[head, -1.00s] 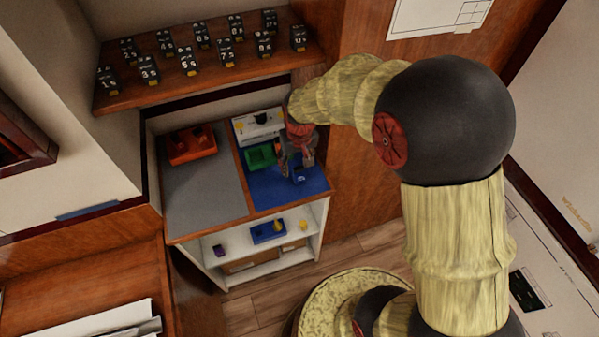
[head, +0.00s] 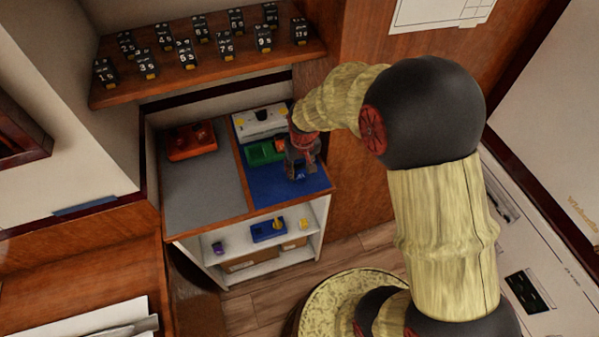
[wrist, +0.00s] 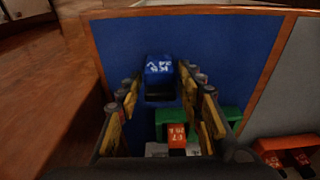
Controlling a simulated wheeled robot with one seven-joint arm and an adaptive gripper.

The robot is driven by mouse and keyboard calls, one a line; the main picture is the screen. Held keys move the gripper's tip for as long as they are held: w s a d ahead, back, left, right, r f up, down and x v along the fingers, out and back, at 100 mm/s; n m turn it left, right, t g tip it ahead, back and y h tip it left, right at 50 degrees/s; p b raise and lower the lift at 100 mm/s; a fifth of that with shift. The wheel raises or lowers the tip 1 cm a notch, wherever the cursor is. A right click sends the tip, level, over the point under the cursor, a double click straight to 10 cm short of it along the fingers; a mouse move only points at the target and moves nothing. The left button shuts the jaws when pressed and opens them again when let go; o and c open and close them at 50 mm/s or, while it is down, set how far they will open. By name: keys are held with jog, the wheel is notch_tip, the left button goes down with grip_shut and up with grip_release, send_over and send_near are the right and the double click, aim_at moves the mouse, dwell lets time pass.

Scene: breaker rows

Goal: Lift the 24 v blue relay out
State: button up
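The blue relay (wrist: 159,66), with white lettering that reads about "K8 24 V", stands in a dark socket (wrist: 160,93) on the blue mat (wrist: 115,45). In the head view the relay (head: 299,177) is partly hidden below my gripper (head: 301,168). My gripper (wrist: 160,85) is open, with its two fingers on the left and right of the relay and a gap on each side. No contact shows. The fingers point down toward the mat.
A green tray (wrist: 231,114) and an orange-red relay (wrist: 177,138) on a white base lie close to my fingers. An orange tray (head: 192,152) sits on the grey mat (head: 205,190). A shelf (head: 200,80) of black numbered blocks hangs above. The grey mat's front is clear.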

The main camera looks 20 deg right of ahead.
aim_at(299, 167)
grip_shut()
dwell(0.3)
jog(key=shift+r, duration=0.15)
jog(key=shift+r, duration=0.3)
jog(key=r, duration=0.1)
jog(key=r+p, duration=0.1)
jog(key=r, duration=0.1)
jog(key=shift+s+a+r+p, duration=0.1)
jog(key=shift+s+r+p, duration=0.2)
jog(key=shift+s, duration=0.1)
jog(key=s+a+r+p, duration=0.2)
jog(key=s+r+p, duration=0.4)
jog(key=s+r, duration=0.7)
jog(key=shift+a+r, duration=0.3)
